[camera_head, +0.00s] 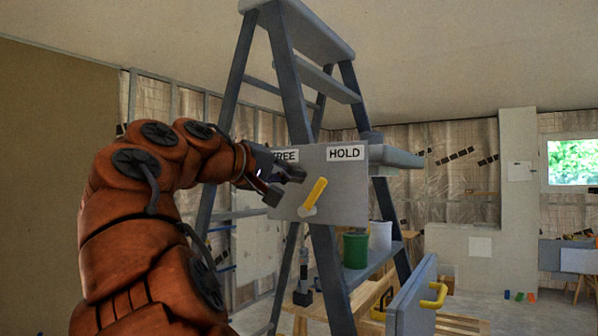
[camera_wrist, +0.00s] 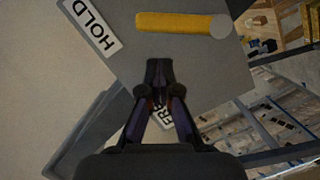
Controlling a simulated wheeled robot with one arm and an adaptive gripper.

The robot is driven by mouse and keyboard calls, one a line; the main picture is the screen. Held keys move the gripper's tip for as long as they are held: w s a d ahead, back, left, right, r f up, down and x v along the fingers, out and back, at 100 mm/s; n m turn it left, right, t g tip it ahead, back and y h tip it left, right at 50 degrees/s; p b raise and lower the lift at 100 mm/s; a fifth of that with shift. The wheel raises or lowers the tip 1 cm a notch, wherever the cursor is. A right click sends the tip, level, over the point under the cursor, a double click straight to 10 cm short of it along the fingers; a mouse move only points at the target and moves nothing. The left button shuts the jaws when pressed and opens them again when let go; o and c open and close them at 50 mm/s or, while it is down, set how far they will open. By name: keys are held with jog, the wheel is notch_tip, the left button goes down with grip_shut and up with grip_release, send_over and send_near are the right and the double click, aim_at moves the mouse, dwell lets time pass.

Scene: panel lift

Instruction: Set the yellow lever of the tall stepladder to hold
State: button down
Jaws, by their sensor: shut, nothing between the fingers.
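The tall stepladder (camera_head: 290,85) bears a grey plate (camera_head: 345,190) labelled FREE (camera_head: 287,156) at upper left and HOLD (camera_head: 346,153) at upper right. The yellow lever (camera_head: 316,192) has its pivot low on the plate, and its handle points up and leans right, towards HOLD. In the wrist view the lever (camera_wrist: 178,23) lies beyond my fingertips, with the HOLD label (camera_wrist: 93,24) at upper left. My gripper (camera_head: 284,183) is shut and empty before the plate's left part, on the FREE side of the lever. A gap shows between fingertips (camera_wrist: 159,68) and lever. My fingers partly hide the FREE label.
A green can (camera_head: 355,250) and a pale bucket (camera_head: 380,236) stand on the ladder's lower shelf. A grey panel with a yellow handle (camera_head: 433,296) is at lower right. A wooden workbench (camera_head: 300,308) stands behind the ladder. Floor at far right looks mostly open.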

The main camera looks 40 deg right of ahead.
jog(key=w+a+r, duration=0.1)
jog(key=a+r, duration=0.1)
jog(key=a, duration=0.8)
jog(key=shift+a+r+p, duration=0.15)
jog(key=shift+p, duration=0.25)
